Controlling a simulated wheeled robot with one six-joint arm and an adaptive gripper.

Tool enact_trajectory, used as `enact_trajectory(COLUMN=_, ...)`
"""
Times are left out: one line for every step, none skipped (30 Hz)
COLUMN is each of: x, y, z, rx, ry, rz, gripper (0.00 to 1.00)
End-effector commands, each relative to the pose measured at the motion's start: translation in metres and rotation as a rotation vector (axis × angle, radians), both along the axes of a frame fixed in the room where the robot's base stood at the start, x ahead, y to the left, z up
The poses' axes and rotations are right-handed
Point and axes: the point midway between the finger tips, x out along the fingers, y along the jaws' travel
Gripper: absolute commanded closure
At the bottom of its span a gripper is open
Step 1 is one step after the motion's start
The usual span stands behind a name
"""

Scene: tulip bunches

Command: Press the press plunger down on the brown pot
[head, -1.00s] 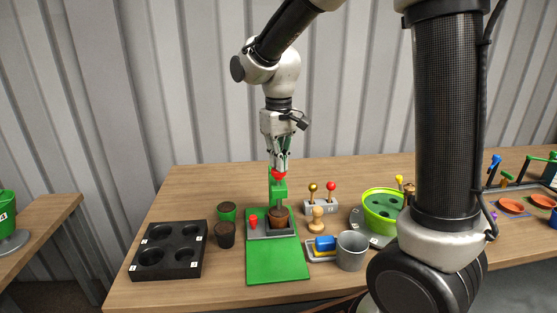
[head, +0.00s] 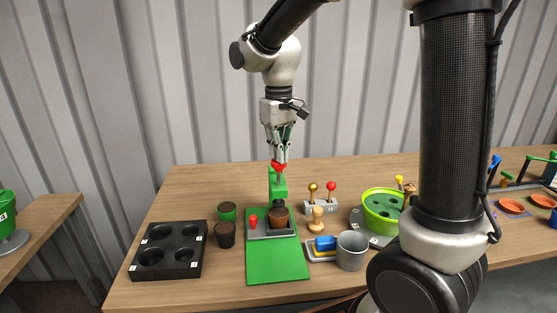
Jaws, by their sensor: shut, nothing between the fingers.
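The press is a green column (head: 279,185) with a red knob (head: 279,167) on top, standing at the back of a grey base (head: 259,234). The brown pot (head: 279,218) sits upright in the right part of that base, under the press head. My gripper (head: 279,160) is shut and points straight down, its fingertips just above or touching the red knob; I cannot tell which. The plunger's lower end is partly hidden by the press and the pot.
A green mat (head: 278,263) lies in front. A red button (head: 253,222) is left of the pot. A black tray (head: 168,252), green pot (head: 227,211) and dark pot (head: 225,235) are left. A wooden stamp (head: 317,218), lever box (head: 321,206) and grey cup (head: 352,251) are right.

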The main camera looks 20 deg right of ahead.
Motion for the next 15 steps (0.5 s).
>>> enact_trajectory(x=0.001, y=0.000, z=0.005, rx=0.001, ry=-0.003, rz=0.000, gripper=1.00)
enact_trajectory(x=0.001, y=0.000, z=0.008, rx=0.001, ry=-0.003, rz=0.000, gripper=1.00)
enact_trajectory(x=0.001, y=0.000, z=0.011, rx=0.001, ry=-0.003, rz=0.000, gripper=1.00)
enact_trajectory(x=0.001, y=0.000, z=0.014, rx=0.001, ry=-0.002, rz=0.000, gripper=1.00)
enact_trajectory(x=0.001, y=0.000, z=0.016, rx=0.001, ry=-0.002, rz=0.000, gripper=1.00)
enact_trajectory(x=0.001, y=0.000, z=0.020, rx=0.001, ry=-0.003, rz=0.000, gripper=1.00)
enact_trajectory(x=0.001, y=0.000, z=0.023, rx=0.001, ry=-0.004, rz=0.000, gripper=1.00)
enact_trajectory(x=0.001, y=0.000, z=0.026, rx=0.001, ry=-0.003, rz=0.000, gripper=1.00)
enact_trajectory(x=0.001, y=0.000, z=0.029, rx=0.001, ry=-0.003, rz=0.000, gripper=1.00)
enact_trajectory(x=0.001, y=0.000, z=0.032, rx=0.001, ry=-0.004, rz=0.000, gripper=1.00)
enact_trajectory(x=0.001, y=0.000, z=0.034, rx=0.001, ry=-0.004, rz=0.000, gripper=1.00)
enact_trajectory(x=0.001, y=0.000, z=0.038, rx=0.001, ry=-0.003, rz=0.000, gripper=1.00)
enact_trajectory(x=0.001, y=0.000, z=0.040, rx=0.001, ry=-0.003, rz=0.000, gripper=1.00)
enact_trajectory(x=0.001, y=0.000, z=0.042, rx=0.001, ry=-0.003, rz=0.000, gripper=1.00)
enact_trajectory(x=0.001, y=0.000, z=0.044, rx=0.001, ry=-0.003, rz=0.000, gripper=1.00)
